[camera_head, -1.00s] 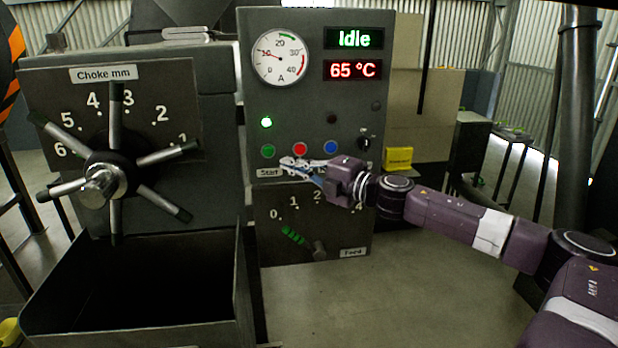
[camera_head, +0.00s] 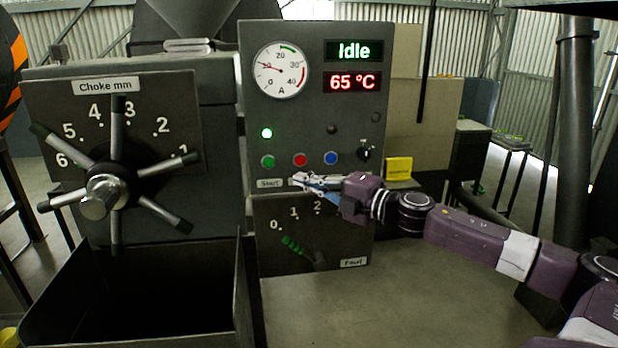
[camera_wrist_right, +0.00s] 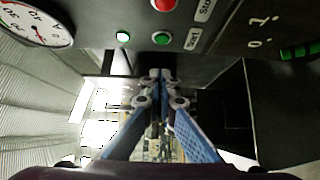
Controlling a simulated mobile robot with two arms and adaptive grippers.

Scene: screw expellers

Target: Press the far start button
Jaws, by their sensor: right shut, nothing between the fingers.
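The green start button (camera_head: 268,161) is at the left of a row on the dark control panel (camera_head: 345,225). The "Start" label (camera_head: 270,183) is below it. My right gripper (camera_head: 294,181) is in front of the panel, below and right of the green button, below the red one. Its fingers are shut and empty. In the right wrist view the start button (camera_wrist_right: 161,38) is just beyond the closed fingertips (camera_wrist_right: 161,75), with a visible gap in the picture. Contact with the panel cannot be told. Only one start button shows. My left gripper is not in view.
A red button (camera_head: 300,160) and a blue button (camera_head: 330,158) sit right of the green one. A green lamp (camera_head: 266,133) is lit above. A black knob (camera_head: 365,152) is at the right. The spoked choke wheel (camera_head: 112,187) stands left. The display (camera_head: 352,51) reads Idle.

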